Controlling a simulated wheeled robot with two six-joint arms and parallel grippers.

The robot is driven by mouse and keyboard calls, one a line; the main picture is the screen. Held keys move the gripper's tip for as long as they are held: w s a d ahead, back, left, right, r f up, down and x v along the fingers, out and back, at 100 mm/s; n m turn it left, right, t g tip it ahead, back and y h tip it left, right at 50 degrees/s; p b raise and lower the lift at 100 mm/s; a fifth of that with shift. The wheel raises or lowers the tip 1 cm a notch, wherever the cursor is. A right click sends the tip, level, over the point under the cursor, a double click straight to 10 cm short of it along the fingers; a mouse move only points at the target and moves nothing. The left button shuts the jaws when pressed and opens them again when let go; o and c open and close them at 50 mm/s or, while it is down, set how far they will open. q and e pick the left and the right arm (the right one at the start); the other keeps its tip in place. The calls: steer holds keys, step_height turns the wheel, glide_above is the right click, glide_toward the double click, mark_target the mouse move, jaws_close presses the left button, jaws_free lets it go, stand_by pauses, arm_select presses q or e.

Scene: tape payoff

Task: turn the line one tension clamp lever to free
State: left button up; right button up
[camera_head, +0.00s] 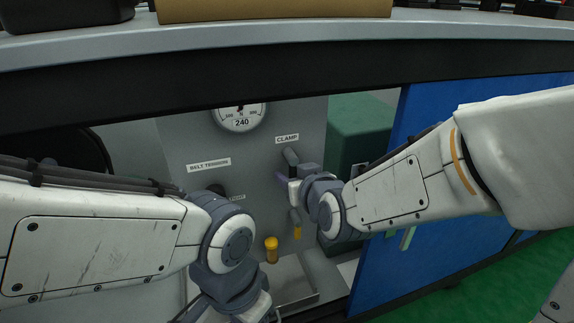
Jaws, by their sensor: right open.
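A grey panel (180,140) carries a label reading CLAMP (287,139). Just under the label is a dark grey clamp lever (291,157), its lower part running down behind my right gripper. My right gripper (283,179) is open, right below the lever, with a bluish finger showing at its left. I cannot tell whether it touches the lever. My left wrist reaches down at the bottom middle; the left fingers are hidden or below the picture edge.
A round gauge (240,117) reading 240 and a BELT TENSION label (209,165) are on the panel. A yellow knob (271,250) and a yellow-tipped handle (298,232) stand below. A blue door (440,255) is at right. A grey counter edge (300,29) runs above.

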jaws_close()
stand_by(1.4)
